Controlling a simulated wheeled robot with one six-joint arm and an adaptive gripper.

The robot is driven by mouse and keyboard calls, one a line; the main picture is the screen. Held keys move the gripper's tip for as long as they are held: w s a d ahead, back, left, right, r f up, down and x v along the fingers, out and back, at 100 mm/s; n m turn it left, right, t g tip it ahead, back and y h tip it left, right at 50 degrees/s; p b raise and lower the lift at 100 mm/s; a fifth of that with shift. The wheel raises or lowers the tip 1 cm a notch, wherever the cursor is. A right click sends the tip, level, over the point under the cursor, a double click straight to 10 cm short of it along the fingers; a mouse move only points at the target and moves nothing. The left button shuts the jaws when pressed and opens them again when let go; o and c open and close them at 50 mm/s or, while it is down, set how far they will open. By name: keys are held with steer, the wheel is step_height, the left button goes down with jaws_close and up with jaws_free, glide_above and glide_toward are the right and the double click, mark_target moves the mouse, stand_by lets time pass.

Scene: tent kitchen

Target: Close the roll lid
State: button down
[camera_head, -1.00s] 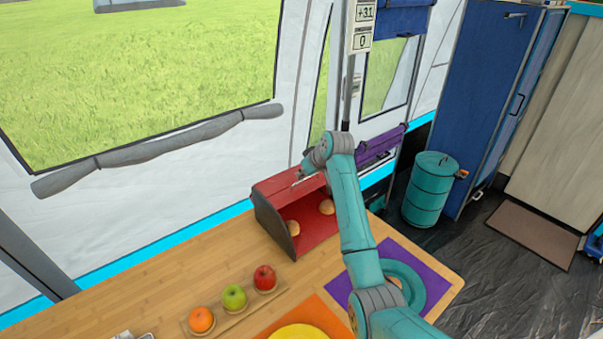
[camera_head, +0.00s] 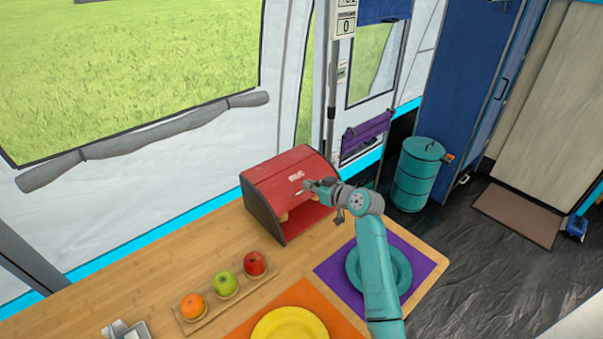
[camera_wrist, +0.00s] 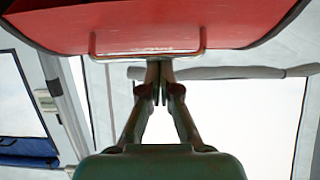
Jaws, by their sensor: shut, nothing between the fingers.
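The red bread box (camera_head: 262,210) with dark side walls stands on the wooden counter. Its red roll lid (camera_head: 290,172) is partly lowered, and a gap shows under its front edge with part of the buns (camera_head: 284,217) inside. The lid also shows at the top of the wrist view (camera_wrist: 150,20), with its wire handle (camera_wrist: 200,52) along the edge. My gripper (camera_head: 306,187) is shut and empty at the lid's front. In the wrist view my fingertips (camera_wrist: 159,66) overlap the middle of the handle; I cannot tell whether they touch it.
A tray (camera_head: 238,298) with an orange, a green apple and a red apple lies in front of the box. A teal plate (camera_head: 400,272) on a purple mat (camera_head: 425,268) and a yellow plate (camera_head: 290,328) on an orange mat (camera_head: 328,301) are nearby. The tent wall rises behind.

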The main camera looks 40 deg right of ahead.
steer(key=s+f, duration=0.5)
steer(key=f, duration=0.1)
steer(key=shift+s+f, duration=0.35)
steer(key=shift+f, duration=0.05)
steer(key=shift+d, duration=0.1)
